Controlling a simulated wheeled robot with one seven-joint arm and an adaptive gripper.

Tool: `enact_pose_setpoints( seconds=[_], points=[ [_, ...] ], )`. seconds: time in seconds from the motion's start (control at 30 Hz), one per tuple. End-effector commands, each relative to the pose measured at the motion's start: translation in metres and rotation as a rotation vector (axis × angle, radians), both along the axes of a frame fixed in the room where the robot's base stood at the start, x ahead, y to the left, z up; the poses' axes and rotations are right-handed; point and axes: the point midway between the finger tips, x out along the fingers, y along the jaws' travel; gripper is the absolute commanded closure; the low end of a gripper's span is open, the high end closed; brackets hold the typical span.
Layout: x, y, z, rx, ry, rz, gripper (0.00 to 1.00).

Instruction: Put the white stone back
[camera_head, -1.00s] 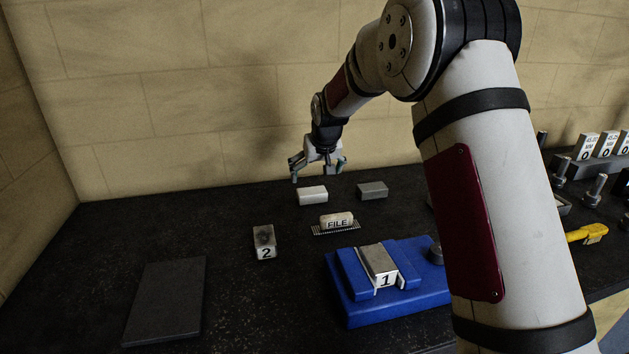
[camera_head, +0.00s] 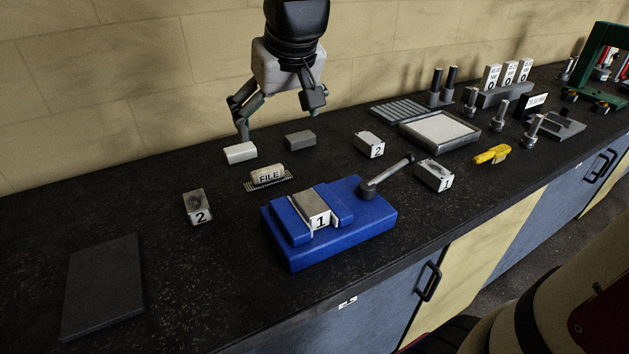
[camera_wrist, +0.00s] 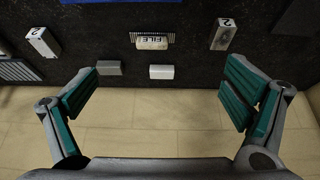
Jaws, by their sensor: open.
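The white stone (camera_head: 240,152) is a small pale block lying on the dark bench near the back wall, left of a grey stone (camera_head: 300,140). In the wrist view the white stone (camera_wrist: 161,72) lies ahead between the spread fingers, with the grey stone (camera_wrist: 109,67) to its left. My gripper (camera_head: 280,115) is open and empty, above and behind the two stones. Its spread fingers also show in the wrist view (camera_wrist: 160,92). In the head view one finger reaches down close behind the white stone; I cannot tell the exact gap.
A file brush (camera_head: 268,178), a block marked 2 (camera_head: 198,206) and a blue vise (camera_head: 365,217) holding a block marked 1 (camera_head: 314,206) stand in front. A dark plate (camera_head: 103,287) lies front left. A tray (camera_head: 440,133), a yellow tool (camera_head: 492,154) and bolts are at right.

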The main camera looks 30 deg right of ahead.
Motion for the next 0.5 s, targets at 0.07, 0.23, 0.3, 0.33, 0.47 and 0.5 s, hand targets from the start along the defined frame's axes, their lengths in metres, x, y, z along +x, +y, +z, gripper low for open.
enact_pose_setpoints(
  seconds=[0.07,0.23,0.3,0.33,0.47,0.5],
  points=[
    [-0.040,0.000,0.003,0.000,0.000,-0.001,0.05],
    [-0.117,0.000,-0.006,0.004,0.014,-0.001,0.05],
    [-0.142,0.000,-0.013,0.005,0.021,0.000,0.05],
    [-0.152,0.000,-0.016,0.005,0.023,0.000,0.05],
    [-0.182,0.000,-0.028,0.007,0.031,0.001,0.05],
    [-0.188,0.000,-0.031,0.007,0.034,0.002,0.05]
  ],
)
